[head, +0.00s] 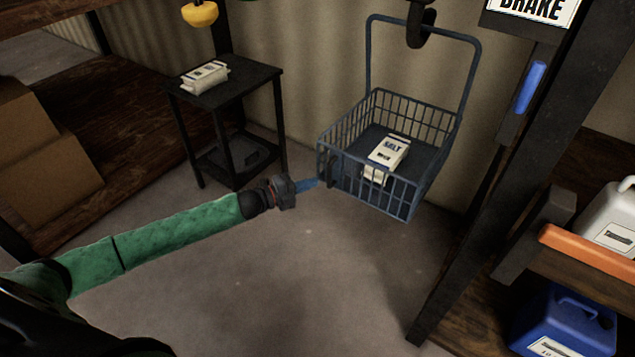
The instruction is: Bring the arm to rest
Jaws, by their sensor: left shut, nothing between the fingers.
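My left arm, in a green sleeve, reaches in from the lower left of the head view. Its gripper (306,185) is shut and empty, with blue fingertips just left of the wire basket's near left corner. I cannot tell whether the fingertips touch the basket. The blue-grey wire basket (400,203) hangs from a tall handle on a dark hook (421,25). A white carton marked SALT (388,150) lies in the basket. My right gripper is not in view.
A small black side table (243,82) with white packs (205,77) stands at the back left. A dark post (480,190) with a blue lever (530,88) and BRAKE sign (538,9) is at right. A blue jug (565,325) sits lower right. The middle floor is clear.

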